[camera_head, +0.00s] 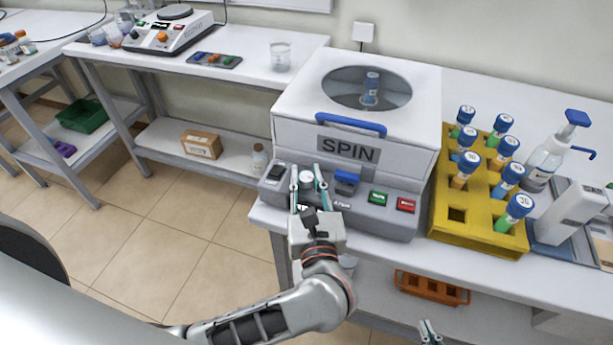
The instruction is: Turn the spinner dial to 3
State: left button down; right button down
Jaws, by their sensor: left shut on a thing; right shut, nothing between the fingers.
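The spinner (290,125) is a white box marked SPIN, with a blue handle, a round window in its closed lid and a grey front panel. Its dial (307,178) is a small pale knob on the left part of that panel. My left gripper (307,182) is shut on the dial, one finger on each side. The dial's marks and setting are too small or hidden to read. A blue-capped tube (371,88) shows through the lid window. My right gripper (430,329) is shut and empty, only partly in view at the bottom edge, away from the spinner.
Beside the dial are a black switch (274,172), a blue control (346,183), a green button (378,197) and a red button (406,205). A yellow rack (455,236) with several capped tubes stands close to the spinner's right. A pump bottle (545,160) stands further right.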

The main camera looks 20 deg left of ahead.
pick_arm(q)
jog(key=shift+a, duration=0.1)
jog(key=m+t+h+b, duration=0.1)
jog(key=m+h, duration=0.1)
jog(key=h, duration=0.2)
jog(key=shift+m, duration=0.4)
jog(key=shift+m+t+h+b, duration=0.4)
jog(key=shift+m+h, duration=0.5)
jog(key=shift+h, duration=0.6)
jog(key=c, duration=1.8)
grip_release()
jog(key=shift+o, duration=0.2)
jog(key=s, duration=1.2)
